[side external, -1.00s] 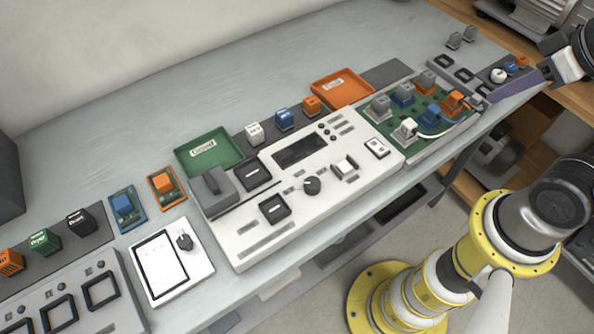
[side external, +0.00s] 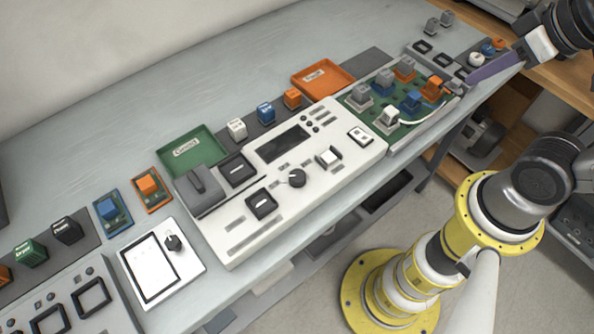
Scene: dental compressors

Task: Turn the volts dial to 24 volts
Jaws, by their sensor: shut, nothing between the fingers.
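A black round dial (side external: 297,178) with a light mark sits on the white console (side external: 235,235) at the middle of the bench. A second black knob (side external: 173,242) is on a white panel with a framed white face (side external: 152,267), left of the console. The lettering is too small to read, so I cannot tell which is the volts dial. My gripper (side external: 477,79) is at the upper right, its purple-grey fingers shut and empty over the bench's right end. It is far from both knobs. Its fingertips are small and partly merge with the items behind.
A green circuit board (side external: 393,119) with colored blocks and a white cable lies between the console and my gripper. Green (side external: 212,140) and orange (side external: 345,86) trays stand behind the console. A raised grey block (side external: 197,180) sits at its left. The bench's rear left is clear.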

